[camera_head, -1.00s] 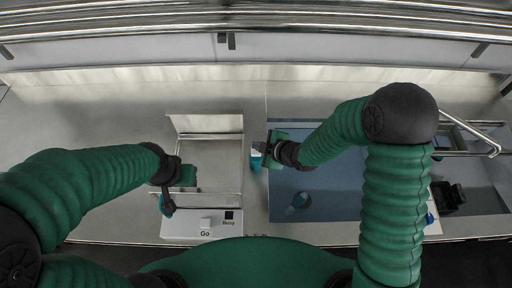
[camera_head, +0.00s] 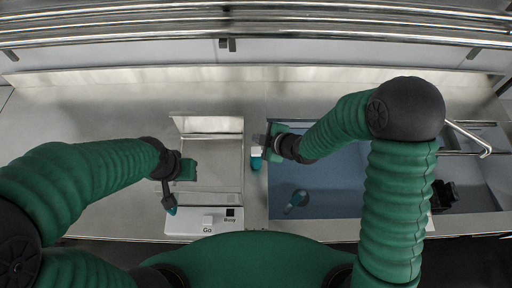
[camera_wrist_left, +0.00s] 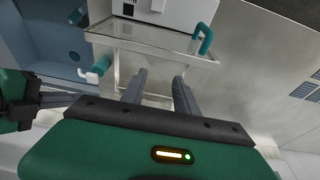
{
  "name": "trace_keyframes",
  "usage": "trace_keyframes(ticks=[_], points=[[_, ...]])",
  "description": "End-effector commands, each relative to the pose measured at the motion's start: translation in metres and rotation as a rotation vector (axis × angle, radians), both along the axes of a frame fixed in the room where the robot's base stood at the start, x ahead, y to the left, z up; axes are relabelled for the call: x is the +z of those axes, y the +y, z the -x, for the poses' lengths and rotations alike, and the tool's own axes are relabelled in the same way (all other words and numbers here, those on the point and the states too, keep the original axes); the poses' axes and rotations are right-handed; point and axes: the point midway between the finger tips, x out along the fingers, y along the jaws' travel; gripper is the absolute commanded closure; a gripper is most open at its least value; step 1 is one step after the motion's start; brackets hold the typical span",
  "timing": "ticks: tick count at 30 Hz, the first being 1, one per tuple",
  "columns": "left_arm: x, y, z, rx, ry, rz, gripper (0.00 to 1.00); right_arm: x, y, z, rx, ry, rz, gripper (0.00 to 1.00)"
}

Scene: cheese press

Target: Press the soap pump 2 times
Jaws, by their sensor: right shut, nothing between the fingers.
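The soap pump is a teal bottle (camera_head: 256,164) with a white head. It stands on the narrow strip between the machine and the sink. In the left wrist view the teal bottle (camera_wrist_left: 100,66) shows at the left, its white head towards the right gripper. My right gripper (camera_head: 260,140) is shut and empty, right beside or above the pump head; I cannot tell whether they touch. Its dark fingers (camera_wrist_left: 62,98) also show in the left wrist view. My left gripper (camera_wrist_left: 158,80) is open and empty over the machine; its fingertips are hard to see in the head view.
A machine with a white front panel (camera_head: 205,221) marked Go and Busy stands at left centre. It has a clear tray and a teal-tipped lever (camera_head: 170,208). The blue sink (camera_head: 335,195) lies right of the pump, with a teal-grey object (camera_head: 296,200) inside.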

Motion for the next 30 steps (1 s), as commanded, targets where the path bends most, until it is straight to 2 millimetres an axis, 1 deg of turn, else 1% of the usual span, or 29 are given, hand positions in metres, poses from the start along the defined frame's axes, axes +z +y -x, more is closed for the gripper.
trace_keyframes(ticks=[12,14,18,21,30], points=[[-0.0011,0.0,0.0,0.0,0.0,0.0,0.64,-0.0013,-0.0001,0.0003,0.0,0.0,0.0,1.0],[-0.0011,0.0,0.0,0.0,0.0,0.0,0.7,-0.0013,-0.0001,0.0003,0.0,0.0,0.0,1.0],[-0.0011,0.0,0.0,0.0,0.0,0.0,0.89,-0.0014,0.0,0.0003,0.0,0.0,0.0,1.0],[-0.0012,0.0,0.0001,0.0,0.0,0.0,1.0,-0.0013,-0.0001,0.0002,0.0,0.0,0.0,1.0],[-0.0011,0.0,0.0,0.0,0.0,0.0,1.0,-0.0014,0.0,0.0003,0.0,0.0,0.0,1.0]])
